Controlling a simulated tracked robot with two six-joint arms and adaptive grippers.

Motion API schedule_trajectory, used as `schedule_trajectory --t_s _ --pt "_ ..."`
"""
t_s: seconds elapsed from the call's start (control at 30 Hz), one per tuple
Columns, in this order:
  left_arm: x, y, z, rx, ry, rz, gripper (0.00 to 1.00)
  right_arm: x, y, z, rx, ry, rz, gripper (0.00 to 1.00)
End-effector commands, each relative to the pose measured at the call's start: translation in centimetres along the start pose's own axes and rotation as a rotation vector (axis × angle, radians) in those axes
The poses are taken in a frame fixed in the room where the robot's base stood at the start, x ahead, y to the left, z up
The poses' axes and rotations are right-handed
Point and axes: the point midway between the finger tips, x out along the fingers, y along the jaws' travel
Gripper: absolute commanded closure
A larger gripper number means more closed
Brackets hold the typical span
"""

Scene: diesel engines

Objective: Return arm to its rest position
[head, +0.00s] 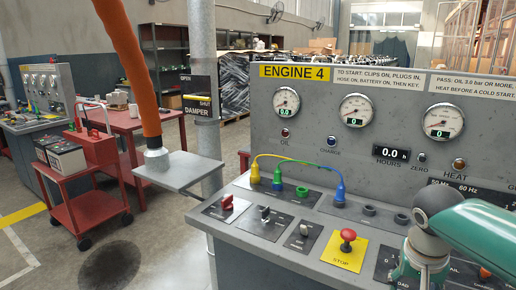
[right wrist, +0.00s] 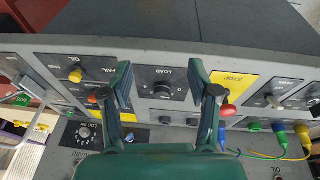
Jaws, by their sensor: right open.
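My right arm (head: 470,232) is teal with a grey joint and reaches in from the right over the lower right of the console (head: 250,228). In the right wrist view my right gripper (right wrist: 161,75) is open, with its two teal fingers spread apart. No object is between the fingers; the LOAD knob (right wrist: 162,91) on the panel shows in the gap. I cannot tell how far the fingertips are from the panel. The yellow STOP plate (right wrist: 236,85) is partly behind the finger on the right of that view. My left arm and gripper do not show.
The red STOP button (head: 347,237) stands up from the panel near my arm. Yellow and blue cables (head: 297,157) arch over the console's plugs. An orange hose (head: 130,60) hangs over a grey plate (head: 178,171) at left. A red cart (head: 82,196) stands on the floor.

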Motion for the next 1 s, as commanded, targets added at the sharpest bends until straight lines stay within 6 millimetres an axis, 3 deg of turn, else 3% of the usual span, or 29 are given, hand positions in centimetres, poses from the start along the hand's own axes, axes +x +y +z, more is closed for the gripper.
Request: schedule_trajectory --t_s 0.27,0.37,0.47,0.57,0.7,0.8,0.9,1.0 --pt "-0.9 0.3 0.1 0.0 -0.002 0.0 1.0 7.7 -1.3 3.8 -0.058 -0.208 0.073 0.39" --pt "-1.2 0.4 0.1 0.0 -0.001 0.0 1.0 11.3 -2.1 6.3 -0.089 -0.299 0.077 0.39" --pt "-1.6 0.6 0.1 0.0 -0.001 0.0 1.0 15.9 -3.4 10.3 -0.133 -0.415 0.051 0.39" --pt "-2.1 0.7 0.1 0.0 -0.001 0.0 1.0 20.4 -4.8 15.4 -0.174 -0.529 -0.007 0.39" --pt "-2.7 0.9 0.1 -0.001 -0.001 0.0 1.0 25.0 -6.6 23.9 -0.203 -0.664 -0.127 0.39" --pt "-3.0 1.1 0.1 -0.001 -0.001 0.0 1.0 27.1 -7.8 30.3 -0.199 -0.725 -0.233 0.39" --pt "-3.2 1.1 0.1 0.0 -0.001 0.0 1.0 28.1 -8.9 34.8 -0.185 -0.707 -0.327 0.39" --pt "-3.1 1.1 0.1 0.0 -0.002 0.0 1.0 28.8 -9.8 36.3 -0.183 -0.617 -0.391 0.39"
